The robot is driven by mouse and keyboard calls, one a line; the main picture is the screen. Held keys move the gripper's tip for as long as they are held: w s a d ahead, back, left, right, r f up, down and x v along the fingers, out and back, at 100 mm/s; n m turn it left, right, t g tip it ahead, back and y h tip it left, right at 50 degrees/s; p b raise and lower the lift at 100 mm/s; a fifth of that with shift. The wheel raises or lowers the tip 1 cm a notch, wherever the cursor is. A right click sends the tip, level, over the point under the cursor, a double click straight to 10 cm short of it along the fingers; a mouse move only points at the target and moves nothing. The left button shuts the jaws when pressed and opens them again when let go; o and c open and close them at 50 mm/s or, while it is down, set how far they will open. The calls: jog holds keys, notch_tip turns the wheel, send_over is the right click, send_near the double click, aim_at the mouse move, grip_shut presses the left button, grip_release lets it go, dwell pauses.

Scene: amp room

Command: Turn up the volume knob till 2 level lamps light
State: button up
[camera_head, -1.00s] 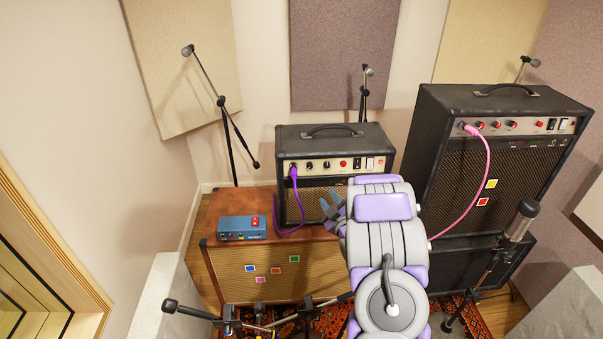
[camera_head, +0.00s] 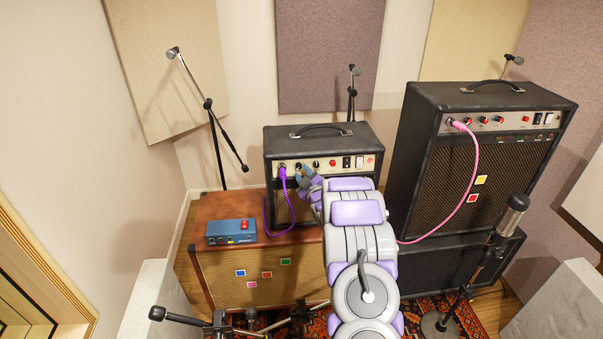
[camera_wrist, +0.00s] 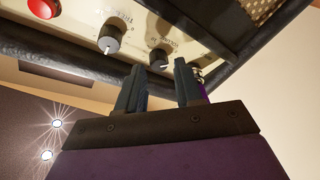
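The small black amp (camera_head: 325,141) stands on a brown cabinet, with a pale control panel (camera_head: 316,173) along its upper front. My gripper (camera_head: 303,170) is at the panel's left part, close to the purple plug, and covers the left knob in the head view. In the wrist view, my gripper (camera_wrist: 160,72) is open, with two dark fingers apart. A dark knob (camera_wrist: 158,58) lies just beyond the gap between the tips; contact cannot be told. I make out no lit level lamps.
A purple cable (camera_head: 268,212) loops down beside a blue pedal box (camera_head: 231,231) on the brown cabinet (camera_head: 213,262). A taller amp (camera_head: 490,97) with a pink cable (camera_head: 473,185) stands right. Microphone stands (camera_head: 225,150) surround the area.

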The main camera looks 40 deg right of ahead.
aim_at(299, 166)
jog(key=shift+x, duration=1.35)
jog(key=shift+r, duration=0.1)
grip_shut()
